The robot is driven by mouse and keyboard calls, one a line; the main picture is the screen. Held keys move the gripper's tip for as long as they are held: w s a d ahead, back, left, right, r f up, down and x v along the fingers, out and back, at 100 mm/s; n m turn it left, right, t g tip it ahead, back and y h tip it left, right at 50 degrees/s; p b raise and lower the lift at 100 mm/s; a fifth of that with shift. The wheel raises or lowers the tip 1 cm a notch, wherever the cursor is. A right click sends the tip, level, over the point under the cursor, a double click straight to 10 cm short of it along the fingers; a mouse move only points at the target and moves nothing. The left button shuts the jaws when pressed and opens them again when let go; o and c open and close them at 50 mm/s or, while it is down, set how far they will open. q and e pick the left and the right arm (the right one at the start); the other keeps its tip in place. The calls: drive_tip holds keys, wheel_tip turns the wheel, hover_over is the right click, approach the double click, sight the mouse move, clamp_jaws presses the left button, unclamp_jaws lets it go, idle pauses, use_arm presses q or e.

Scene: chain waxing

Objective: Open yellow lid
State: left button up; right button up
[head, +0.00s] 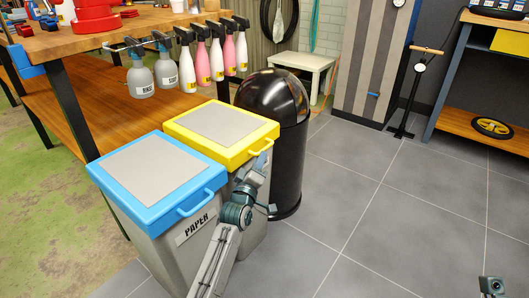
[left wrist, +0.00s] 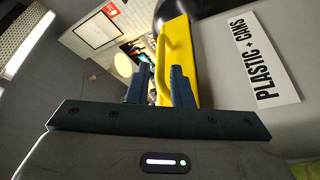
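The yellow lid (head: 224,154) is shut on a grey bin beside a blue-lidded bin. Its yellow handle (head: 260,148) sticks out at the front edge. My left gripper (head: 261,160) is right at this handle. In the left wrist view the two fingers (left wrist: 160,88) are apart, and the handle (left wrist: 160,62) shows between and just beyond them. I cannot tell whether either finger touches it. A label on the bin's front reads "PLASTIC + CANS" (left wrist: 266,62). A small dark part at the bottom right corner (head: 492,287) may belong to my right arm; its fingers do not show.
The blue-lidded paper bin (head: 182,250) stands close to the left. A black domed bin (head: 287,150) stands just behind to the right. A wooden workbench (head: 140,28) with hanging spray bottles (head: 186,70) is behind. The tiled floor to the right is clear.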

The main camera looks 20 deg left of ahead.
sight(265, 148)
use_arm(q)
drive_tip(key=shift+b+x, duration=0.55)
drive_tip(key=shift+x, duration=2.1)
clamp_jaws()
